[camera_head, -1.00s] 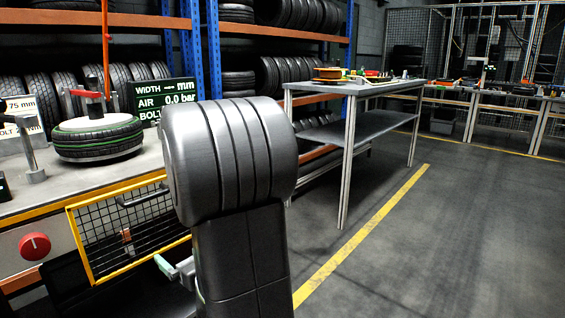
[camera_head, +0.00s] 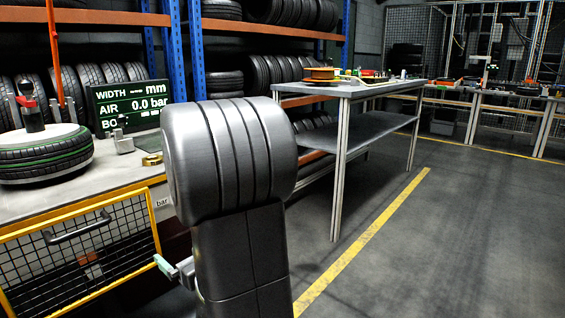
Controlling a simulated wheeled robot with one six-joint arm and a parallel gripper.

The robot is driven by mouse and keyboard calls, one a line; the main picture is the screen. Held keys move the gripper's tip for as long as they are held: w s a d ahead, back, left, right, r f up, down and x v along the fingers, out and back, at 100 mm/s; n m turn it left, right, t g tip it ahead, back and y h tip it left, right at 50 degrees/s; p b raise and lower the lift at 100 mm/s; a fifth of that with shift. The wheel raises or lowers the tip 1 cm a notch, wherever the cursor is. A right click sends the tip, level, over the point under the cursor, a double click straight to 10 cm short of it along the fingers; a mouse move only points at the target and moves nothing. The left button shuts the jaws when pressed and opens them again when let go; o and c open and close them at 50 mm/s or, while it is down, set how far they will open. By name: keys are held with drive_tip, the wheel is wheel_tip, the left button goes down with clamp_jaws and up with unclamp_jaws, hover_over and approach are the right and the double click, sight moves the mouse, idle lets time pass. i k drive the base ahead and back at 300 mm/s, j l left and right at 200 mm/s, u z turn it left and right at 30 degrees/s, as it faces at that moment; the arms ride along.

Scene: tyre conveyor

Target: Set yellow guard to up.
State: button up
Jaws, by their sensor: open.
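The yellow guard (camera_head: 156,236) is a black wire-mesh panel in a yellow frame, at the lower left of the head view. It stands at the front of the bench, below the bench top, and its lower part is cut off by the picture edge. A dark bar handle (camera_head: 77,228) runs across its upper part. My gripper (camera_head: 165,267) shows partly, with pale green tips, just right of the guard's right edge in the picture. The rest of it is hidden behind my dark arm link. It holds nothing that I can see. I cannot tell whether it touches the guard.
A tyre with a green stripe (camera_head: 45,158) lies on the bench (camera_head: 115,178) above the guard. A dark display (camera_head: 130,103) stands behind. A grey table (camera_head: 335,91) stands to the right, before tyre racks. The floor (camera_head: 450,240) at the right is clear.

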sight(48, 239)
drive_tip(key=u, duration=1.8)
drive_tip(key=l, duration=0.1)
